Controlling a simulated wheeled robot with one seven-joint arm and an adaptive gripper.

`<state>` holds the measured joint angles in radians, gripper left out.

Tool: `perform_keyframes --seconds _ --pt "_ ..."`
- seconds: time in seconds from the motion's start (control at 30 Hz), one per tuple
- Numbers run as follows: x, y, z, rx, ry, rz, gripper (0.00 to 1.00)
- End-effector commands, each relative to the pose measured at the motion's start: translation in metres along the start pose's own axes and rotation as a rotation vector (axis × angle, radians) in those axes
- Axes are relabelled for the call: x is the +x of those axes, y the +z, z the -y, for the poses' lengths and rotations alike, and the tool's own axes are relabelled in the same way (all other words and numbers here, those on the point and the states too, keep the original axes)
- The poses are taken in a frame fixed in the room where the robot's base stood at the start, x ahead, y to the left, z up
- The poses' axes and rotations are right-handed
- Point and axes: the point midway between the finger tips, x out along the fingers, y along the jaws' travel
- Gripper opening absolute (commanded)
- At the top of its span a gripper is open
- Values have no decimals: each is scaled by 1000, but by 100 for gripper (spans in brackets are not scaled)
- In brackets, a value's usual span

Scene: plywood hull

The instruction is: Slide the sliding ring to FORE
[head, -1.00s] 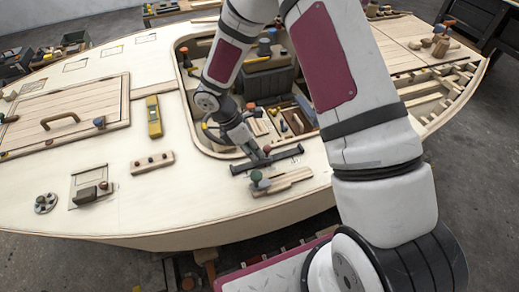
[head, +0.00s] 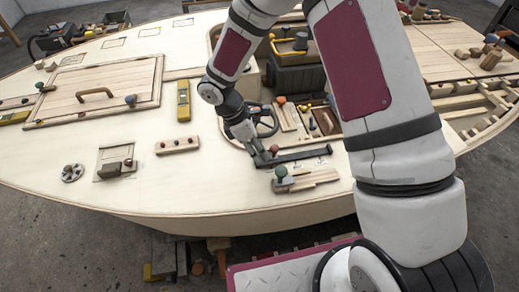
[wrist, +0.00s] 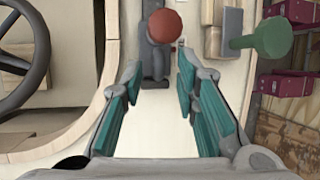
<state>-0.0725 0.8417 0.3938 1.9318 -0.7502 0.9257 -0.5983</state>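The sliding ring is a dark grey piece with a red ball knob (head: 274,149) on a dark straight rail (head: 306,154) at the deck's near edge. In the wrist view, the red knob (wrist: 164,25) stands over the dark grey slider (wrist: 155,65), just beyond and between my fingertips. My gripper (wrist: 158,72) is open, with teal-padded fingers apart; I cannot tell whether either touches the slider. In the head view, my gripper (head: 262,158) is at the rail's left end and partly hides it. FORE lettering is not readable.
A green knob (head: 281,172) on a wooden block stands just in front of the rail; it is at right in the wrist view (wrist: 272,39). A dark handwheel (head: 267,121) lies behind, in the cockpit. A wooden block with pegs (head: 177,145) lies left. Deck between is clear.

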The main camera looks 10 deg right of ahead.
Motion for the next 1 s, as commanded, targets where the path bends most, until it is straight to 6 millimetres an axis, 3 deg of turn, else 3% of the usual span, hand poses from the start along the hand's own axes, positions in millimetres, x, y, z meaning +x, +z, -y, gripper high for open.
perform_keyframes --seconds 0.27,0.7,1.0 --pt "-22 0 -1 2 4 0 28" --pt "-104 -1 -1 1 4 -1 28" --pt "-120 0 0 -1 0 0 28"
